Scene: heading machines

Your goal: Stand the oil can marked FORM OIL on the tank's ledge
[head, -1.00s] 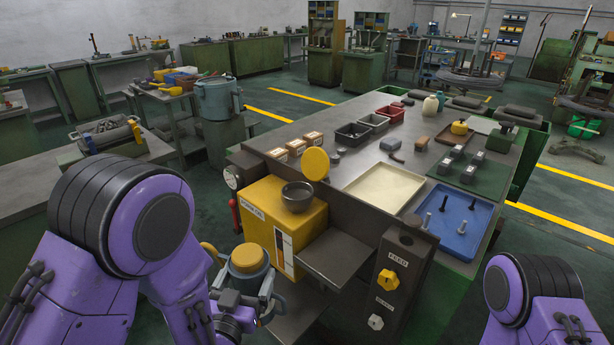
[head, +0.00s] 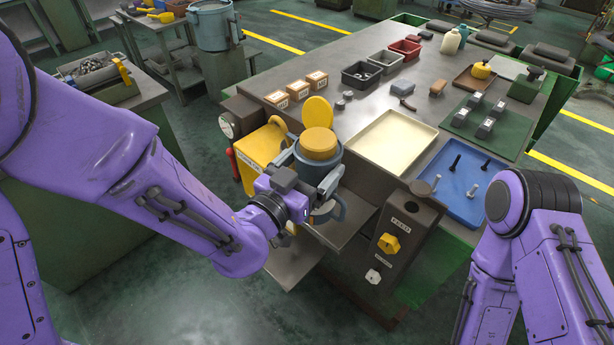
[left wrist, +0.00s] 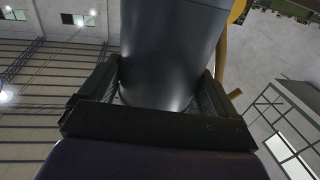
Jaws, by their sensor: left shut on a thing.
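The oil can (head: 318,158), blue-grey with a yellow lid, looks upright in the head view. My left gripper (head: 318,192) is shut on its side. In the left wrist view the can's grey body (left wrist: 174,55) stands between both fingers. No FORM OIL marking on the can can be read. The yellow tank (head: 258,150) is just behind and left of the can, partly hidden. The dark ledge (head: 352,226) is below and right of the can, partly covered by it and the gripper; I cannot tell the gap between them. My right gripper is out of view.
A yellow round cap (head: 317,111) rises behind the can. A control box (head: 400,235) with a yellow knob stands right of the ledge. A cream tray (head: 390,143), a blue tray (head: 463,186) and small boxes (head: 295,90) are on the bench behind.

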